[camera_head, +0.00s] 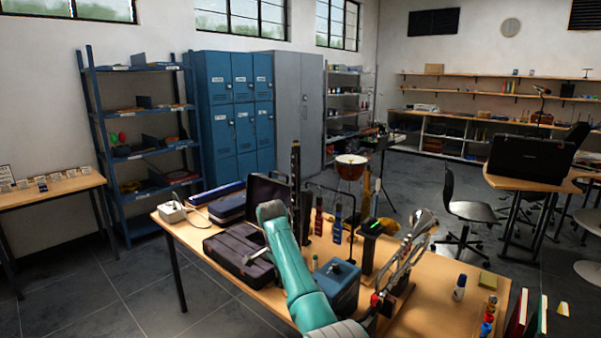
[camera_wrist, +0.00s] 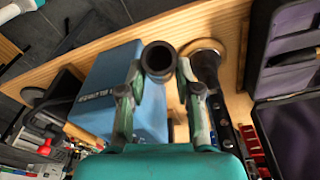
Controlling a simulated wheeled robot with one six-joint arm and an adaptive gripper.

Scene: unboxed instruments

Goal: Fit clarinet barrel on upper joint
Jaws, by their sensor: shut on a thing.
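In the wrist view my gripper (camera_wrist: 158,88) is shut on a short dark tube, the clarinet barrel (camera_wrist: 157,74). Its round open end faces up in the picture, and the fingers lie on either side of it. A long black piece with metal keys, seemingly the upper joint (camera_wrist: 225,132), is right of the gripper, apart from the barrel; a wide pale ring (camera_wrist: 204,46) shows at its far end. In the head view a tall black keyed piece (camera_head: 295,170) stands upright behind my teal arm. My gripper and the barrel cannot be made out there.
A blue box (camera_wrist: 112,80) lies close left of the gripper; it also shows in the head view (camera_head: 338,290). An open purple-lined case (camera_wrist: 290,135) is at right. Instruments on stands crowd the wooden table (camera_head: 440,300). The table's right front has some bare room.

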